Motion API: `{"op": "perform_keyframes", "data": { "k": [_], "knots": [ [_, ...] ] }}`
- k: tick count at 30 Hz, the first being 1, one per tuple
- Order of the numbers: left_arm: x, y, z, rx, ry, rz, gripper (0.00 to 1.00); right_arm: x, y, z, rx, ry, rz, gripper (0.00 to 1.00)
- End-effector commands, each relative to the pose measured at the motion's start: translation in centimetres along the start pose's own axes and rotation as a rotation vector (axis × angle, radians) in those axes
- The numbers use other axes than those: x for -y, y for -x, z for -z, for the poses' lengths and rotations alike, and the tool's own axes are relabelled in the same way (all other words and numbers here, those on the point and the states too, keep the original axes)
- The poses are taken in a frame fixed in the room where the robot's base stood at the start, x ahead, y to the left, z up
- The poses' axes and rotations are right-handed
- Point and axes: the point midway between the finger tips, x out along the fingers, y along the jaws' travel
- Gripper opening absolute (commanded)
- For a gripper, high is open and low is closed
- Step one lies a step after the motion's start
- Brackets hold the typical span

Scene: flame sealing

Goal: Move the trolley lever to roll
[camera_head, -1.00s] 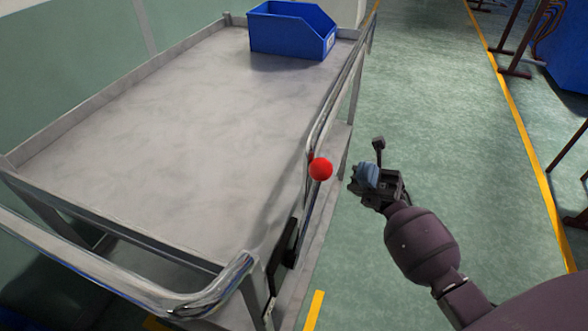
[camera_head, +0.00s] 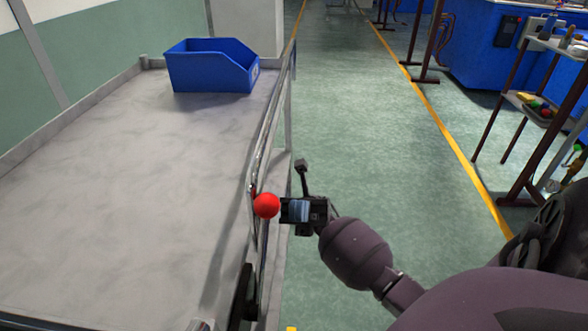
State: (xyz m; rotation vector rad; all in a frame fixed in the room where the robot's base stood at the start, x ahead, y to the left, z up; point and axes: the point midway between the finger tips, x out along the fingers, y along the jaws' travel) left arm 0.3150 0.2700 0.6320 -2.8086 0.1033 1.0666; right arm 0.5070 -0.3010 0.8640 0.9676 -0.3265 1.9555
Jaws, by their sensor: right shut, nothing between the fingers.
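The trolley (camera_head: 120,170) stands on the left, with a grey top and a metal rail along its right side. The lever's red ball knob (camera_head: 266,205) sits beside that rail, on the trolley's right side. The lever's shaft is mostly hidden from this angle. My right gripper (camera_head: 285,210) is shut and empty, just to the right of the red knob. Its tip looks close to the knob; I cannot tell whether they touch. My left gripper is not in view.
A blue bin (camera_head: 210,72) stands at the far end of the trolley top. Green floor (camera_head: 370,130) lies open to the right, with a yellow line (camera_head: 440,125). A rack with small items (camera_head: 530,105) stands at the far right.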

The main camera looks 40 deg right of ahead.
Motion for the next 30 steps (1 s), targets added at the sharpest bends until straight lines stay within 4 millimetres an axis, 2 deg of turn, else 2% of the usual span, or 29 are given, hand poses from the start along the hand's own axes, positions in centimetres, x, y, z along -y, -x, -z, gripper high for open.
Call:
{"op": "perform_keyframes", "data": {
  "k": [1,6,13,18,24,30],
  "knots": [
    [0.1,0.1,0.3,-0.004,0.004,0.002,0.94,-0.1,-1.2,-0.2,-0.004,0.005,-0.006,0.0],
    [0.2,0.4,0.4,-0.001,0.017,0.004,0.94,-0.1,-4.2,-0.2,-0.005,0.004,-0.006,0.0],
    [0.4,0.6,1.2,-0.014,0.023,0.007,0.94,-0.1,-8.2,-0.2,-0.004,0.003,-0.005,0.0],
    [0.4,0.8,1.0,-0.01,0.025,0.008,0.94,-0.1,-10.5,-0.1,-0.003,0.003,-0.004,0.0],
    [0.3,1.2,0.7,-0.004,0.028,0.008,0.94,0.0,-12.0,-0.1,-0.002,0.0,-0.001,0.0],
    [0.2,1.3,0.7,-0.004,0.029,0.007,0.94,0.0,-12.2,0.0,-0.001,-0.001,0.0,0.0]
  ]
}}
